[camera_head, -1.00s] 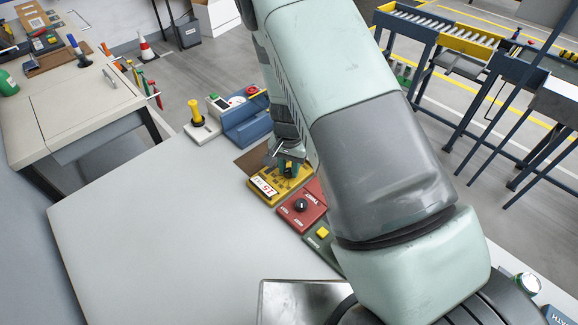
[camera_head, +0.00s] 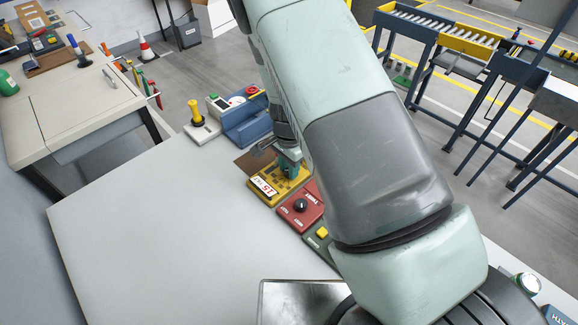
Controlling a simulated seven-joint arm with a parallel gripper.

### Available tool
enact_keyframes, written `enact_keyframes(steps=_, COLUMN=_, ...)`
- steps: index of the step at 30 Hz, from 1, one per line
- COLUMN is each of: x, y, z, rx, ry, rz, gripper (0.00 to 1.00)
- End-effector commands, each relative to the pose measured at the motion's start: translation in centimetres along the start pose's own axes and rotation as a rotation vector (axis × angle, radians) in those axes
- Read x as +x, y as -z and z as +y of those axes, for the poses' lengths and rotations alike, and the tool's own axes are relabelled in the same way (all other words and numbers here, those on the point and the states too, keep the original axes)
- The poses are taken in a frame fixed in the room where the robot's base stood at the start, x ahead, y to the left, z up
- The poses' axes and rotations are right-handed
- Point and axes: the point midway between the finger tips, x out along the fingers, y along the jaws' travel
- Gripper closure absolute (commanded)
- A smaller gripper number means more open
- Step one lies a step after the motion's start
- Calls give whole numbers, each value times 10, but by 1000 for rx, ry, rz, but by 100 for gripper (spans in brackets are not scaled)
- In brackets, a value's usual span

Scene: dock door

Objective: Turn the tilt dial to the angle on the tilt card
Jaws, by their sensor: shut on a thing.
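The yellow tilt panel (camera_head: 264,198) lies on the grey table, past the middle of the view. A white tilt card (camera_head: 265,186) with red figures, seemingly 15, is fixed on its near side. My gripper (camera_head: 291,170) points down over the panel's far right part. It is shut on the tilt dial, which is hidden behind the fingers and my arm. The angle the dial points to cannot be read.
A red panel with a black knob (camera_head: 300,205) and a green panel with a yellow button (camera_head: 322,232) adjoin the yellow one. A blue box with a red button (camera_head: 252,91) and a yellow lever (camera_head: 196,112) stand beyond. A metal tray (camera_head: 290,300) lies in front. The table's left is clear.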

Motion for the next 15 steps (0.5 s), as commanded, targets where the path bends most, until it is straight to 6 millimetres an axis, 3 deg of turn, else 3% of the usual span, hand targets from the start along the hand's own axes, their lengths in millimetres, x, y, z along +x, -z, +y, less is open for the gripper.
enact_keyframes(steps=8, x=0, y=-1, z=0, rx=1, ry=0, rz=-2, gripper=100)
enact_keyframes(steps=9, x=0, y=-1, z=0, rx=1, ry=0, rz=-2, gripper=66)
enact_keyframes(steps=13, x=0, y=0, z=0, rx=0, ry=0, rz=-2, gripper=46)
enact_keyframes(steps=15, x=0, y=0, z=0, rx=0, ry=0, rz=-1, gripper=46)
